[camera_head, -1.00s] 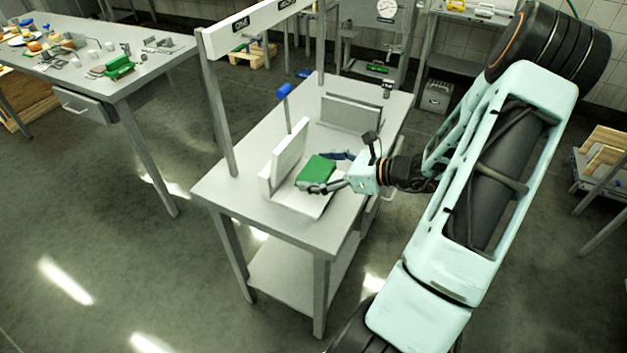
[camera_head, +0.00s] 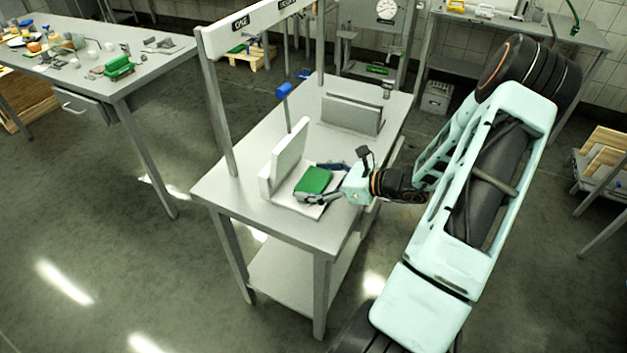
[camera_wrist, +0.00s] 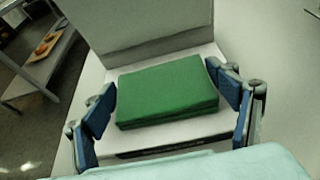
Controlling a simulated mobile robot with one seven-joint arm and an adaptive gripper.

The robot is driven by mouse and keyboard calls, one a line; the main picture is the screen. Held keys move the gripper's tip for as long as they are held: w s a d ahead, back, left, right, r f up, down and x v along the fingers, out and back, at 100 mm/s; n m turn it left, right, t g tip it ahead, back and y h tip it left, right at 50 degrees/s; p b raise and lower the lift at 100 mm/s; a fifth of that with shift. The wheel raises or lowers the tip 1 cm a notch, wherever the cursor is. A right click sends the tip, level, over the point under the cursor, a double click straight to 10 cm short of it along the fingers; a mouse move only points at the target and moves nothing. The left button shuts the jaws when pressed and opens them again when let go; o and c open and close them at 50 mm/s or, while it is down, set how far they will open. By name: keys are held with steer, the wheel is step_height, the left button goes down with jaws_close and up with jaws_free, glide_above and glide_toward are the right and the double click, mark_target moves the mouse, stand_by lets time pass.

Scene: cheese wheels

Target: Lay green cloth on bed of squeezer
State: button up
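The green cloth (camera_head: 313,180), a folded block, lies flat on the white bed of the squeezer (camera_head: 285,196), between my gripper's fingers. It also shows in the wrist view (camera_wrist: 168,92), in front of an upright grey plate. My gripper (camera_head: 327,181) is low over the bed. Its blue-padded fingers (camera_wrist: 165,95) stand spread on either side of the cloth. A narrow gap shows at the left finger; the right finger is very close to the cloth, and contact there is unclear. The cloth's underside is hidden.
The squeezer's upright plate (camera_head: 287,155) stands just beyond the bed, with a blue-knobbed lever (camera_head: 283,91) behind. A second upright plate (camera_head: 350,114) stands farther back on the table. Frame posts (camera_head: 222,120) rise at the left. The table's front left corner is clear.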

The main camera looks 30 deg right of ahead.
steer(key=o, duration=0.3)
steer(key=shift+r, duration=0.1)
steer(key=shift+r, duration=0.2)
steer(key=v, duration=1.2)
steer(key=shift+f, duration=0.15)
